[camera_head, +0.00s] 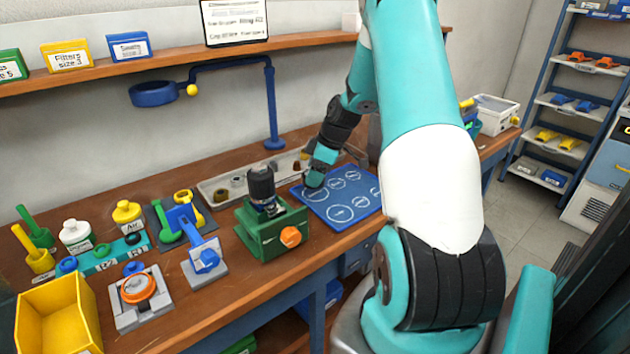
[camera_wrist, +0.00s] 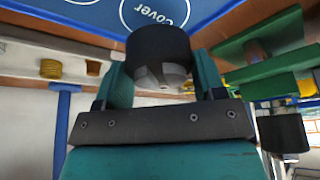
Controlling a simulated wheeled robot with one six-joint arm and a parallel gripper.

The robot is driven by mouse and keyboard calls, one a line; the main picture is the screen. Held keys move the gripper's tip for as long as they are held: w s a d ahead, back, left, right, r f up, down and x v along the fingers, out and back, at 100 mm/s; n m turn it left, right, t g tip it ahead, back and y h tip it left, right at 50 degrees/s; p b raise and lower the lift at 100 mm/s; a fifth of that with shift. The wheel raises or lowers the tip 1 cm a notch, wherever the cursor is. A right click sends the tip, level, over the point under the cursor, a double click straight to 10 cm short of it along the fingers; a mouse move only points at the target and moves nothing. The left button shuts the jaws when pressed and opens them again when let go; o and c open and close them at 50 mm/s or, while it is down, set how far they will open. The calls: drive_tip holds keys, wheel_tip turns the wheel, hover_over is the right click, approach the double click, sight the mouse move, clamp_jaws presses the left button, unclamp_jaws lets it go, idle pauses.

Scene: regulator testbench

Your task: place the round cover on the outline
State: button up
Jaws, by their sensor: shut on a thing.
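The round cover (camera_wrist: 158,52) is a dark, short cylinder with a grey underside part, seen in the wrist view between my two teal fingers. My gripper (camera_wrist: 162,74) is shut on it. The blue mat (camera_head: 362,218) lies on the bench and carries several white circle outlines. The outline labelled "Cover" (camera_wrist: 153,14) shows close by at the top of the wrist view, partly hidden by the held cover. In the head view, my gripper (camera_head: 315,179) is at the mat's left back part, where the cover is hard to make out. Whether the cover touches the mat is unclear.
A green regulator fixture (camera_head: 272,236) with a dark upright cylinder stands left of the mat. A grey tray (camera_head: 222,200) with small parts lies behind it. A blue post (camera_head: 271,105) with a ring arm rises behind. The mat's front outlines look empty.

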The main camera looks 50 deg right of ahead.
sight(315, 193)
drive_tip(key=shift+f, duration=1.6)
drive_tip(key=shift+f, duration=0.1)
drive_tip(key=o, duration=0.9)
drive_tip(key=shift+o, duration=0.2)
drive_tip(key=shift+r, duration=0.2)
drive_tip(key=b+v, duration=0.1)
drive_tip(key=v, duration=1.1)
drive_tip(key=shift+b, duration=0.3)
drive_tip(key=shift+f, duration=0.15)
